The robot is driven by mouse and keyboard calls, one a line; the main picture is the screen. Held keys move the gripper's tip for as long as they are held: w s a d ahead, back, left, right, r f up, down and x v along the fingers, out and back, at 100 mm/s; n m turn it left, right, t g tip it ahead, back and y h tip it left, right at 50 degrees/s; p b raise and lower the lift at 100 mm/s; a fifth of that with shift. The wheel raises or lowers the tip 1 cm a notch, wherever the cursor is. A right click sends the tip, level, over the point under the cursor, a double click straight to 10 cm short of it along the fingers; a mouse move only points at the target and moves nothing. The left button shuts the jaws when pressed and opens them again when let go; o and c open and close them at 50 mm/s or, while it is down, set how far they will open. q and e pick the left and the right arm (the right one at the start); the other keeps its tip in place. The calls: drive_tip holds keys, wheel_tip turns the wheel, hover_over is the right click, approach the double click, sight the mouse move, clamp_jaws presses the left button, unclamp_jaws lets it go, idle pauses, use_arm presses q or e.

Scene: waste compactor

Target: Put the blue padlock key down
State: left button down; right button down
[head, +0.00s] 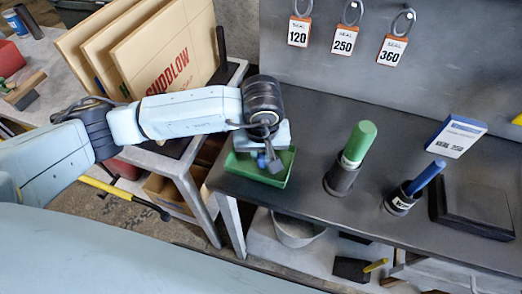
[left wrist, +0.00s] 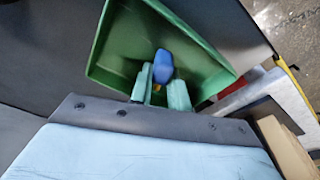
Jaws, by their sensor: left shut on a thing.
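My left gripper (head: 270,160) is over the green tray (head: 272,179) at the left end of the dark bench. In the left wrist view its two pale fingers (left wrist: 160,90) are shut on the blue padlock key (left wrist: 163,66), whose blue head shows between and beyond the fingertips. The green tray (left wrist: 110,40) lies behind the key in that view and looks otherwise empty. I cannot tell whether the key touches the tray floor. A bit of blue also shows at the fingers in the head view. My right gripper is not in view.
On the bench (head: 310,130) stand a green-handled tool (head: 358,145) in a dark holder, a blue-handled one (head: 425,180), a blue and white box (head: 455,136) and a dark block (head: 476,207). Tags 120, 250 and 360 hang behind. Boards (head: 150,55) lean at the left.

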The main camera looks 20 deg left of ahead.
sight(261, 159)
use_arm(q)
drive_tip(key=shift+f, duration=0.15)
drive_tip(key=c, duration=1.3)
unclamp_jaws()
drive_tip(key=shift+c, duration=0.2)
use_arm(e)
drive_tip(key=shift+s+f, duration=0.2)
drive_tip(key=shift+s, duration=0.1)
use_arm(q)
drive_tip(key=shift+r, duration=0.2)
wheel_tip(261, 159, up, 12)
drive_tip(key=s, duration=0.1)
drive_tip(key=shift+s+d, duration=0.3)
drive_tip(key=shift+s, duration=0.05)
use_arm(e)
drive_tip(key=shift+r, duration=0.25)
use_arm(q)
drive_tip(key=shift+f, duration=0.1)
